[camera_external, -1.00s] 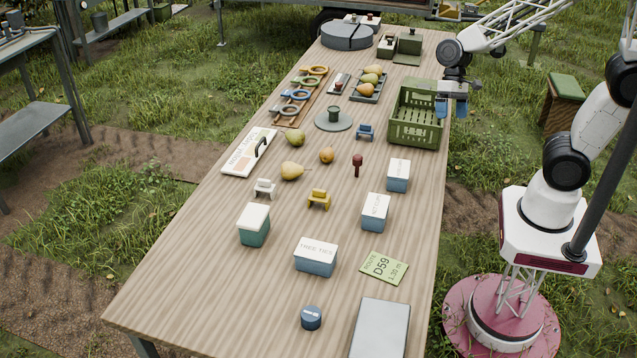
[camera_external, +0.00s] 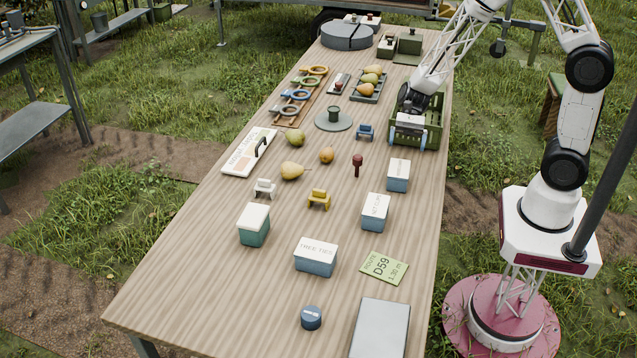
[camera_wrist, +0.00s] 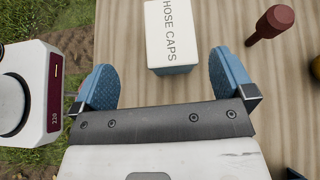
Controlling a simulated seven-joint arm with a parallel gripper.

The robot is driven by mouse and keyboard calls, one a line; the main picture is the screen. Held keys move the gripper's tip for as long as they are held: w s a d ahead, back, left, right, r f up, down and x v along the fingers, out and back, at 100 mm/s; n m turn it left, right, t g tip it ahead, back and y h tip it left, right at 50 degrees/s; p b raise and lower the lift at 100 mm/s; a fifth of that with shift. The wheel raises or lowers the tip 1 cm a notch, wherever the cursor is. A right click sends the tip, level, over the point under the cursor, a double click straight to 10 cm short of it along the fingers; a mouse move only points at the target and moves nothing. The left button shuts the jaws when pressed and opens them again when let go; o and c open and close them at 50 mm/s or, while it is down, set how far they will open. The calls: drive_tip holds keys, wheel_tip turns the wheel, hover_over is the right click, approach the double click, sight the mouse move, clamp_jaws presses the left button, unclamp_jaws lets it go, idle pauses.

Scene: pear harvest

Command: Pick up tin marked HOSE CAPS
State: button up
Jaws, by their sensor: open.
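The tin marked HOSE CAPS (camera_wrist: 172,32) has a white lid and a blue body. In the wrist view it is at the top centre, ahead of my fingers and roughly between their lines. In the external view it appears to be the tin (camera_external: 398,175) right of the red-brown stamp-like object, its label too small to read there. My gripper (camera_wrist: 164,78) is open and empty, its two blue fingers spread wider than the tin. In the external view my gripper (camera_external: 406,143) is over the near side of the green crate, beyond the tin.
The red-brown stamp-like object (camera_wrist: 272,23) stands close beside the tin. Another white-lidded blue tin (camera_external: 375,212) stands nearer the camera, and a TREE TIES tin (camera_external: 316,257) is further forward. The green crate (camera_external: 433,133) is behind. Bare tabletop lies between the tins.

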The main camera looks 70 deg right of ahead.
sight(400, 166)
drive_tip(key=shift+w+d+f+m, duration=0.15)
drive_tip(key=shift+w+f+m, duration=0.35)
drive_tip(key=shift+f, duration=0.25)
drive_tip(key=shift+x, duration=1.3)
drive_tip(key=shift+x, duration=2.6)
drive_tip(key=shift+w+r, duration=0.1)
drive_tip(key=shift+w, duration=0.05)
drive_tip(key=c, duration=1.1)
drive_tip(key=shift+r, duration=0.2)
